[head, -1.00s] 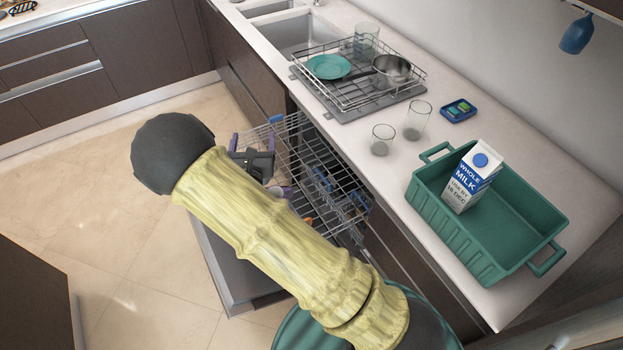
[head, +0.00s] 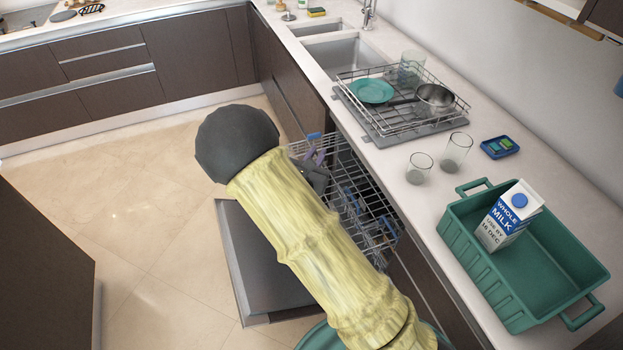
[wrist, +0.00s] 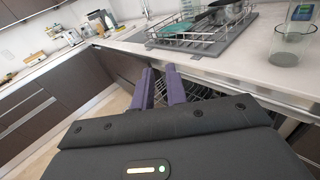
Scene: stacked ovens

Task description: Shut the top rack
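The dishwasher's top rack (head: 350,190) is a grey wire rack with blue parts, sticking out from under the counter. My arm hides part of it in the head view. Its wires also show beyond my fingers in the wrist view (wrist: 199,93). My gripper (head: 317,158) is at the rack's outer end, partly hidden behind my arm.
The open dishwasher door (head: 262,265) lies low below the rack. On the counter above are a dish drainer (head: 385,128), two glasses and a green tray (head: 475,255) with a milk carton (head: 508,218). The floor (head: 160,200) to the left is clear.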

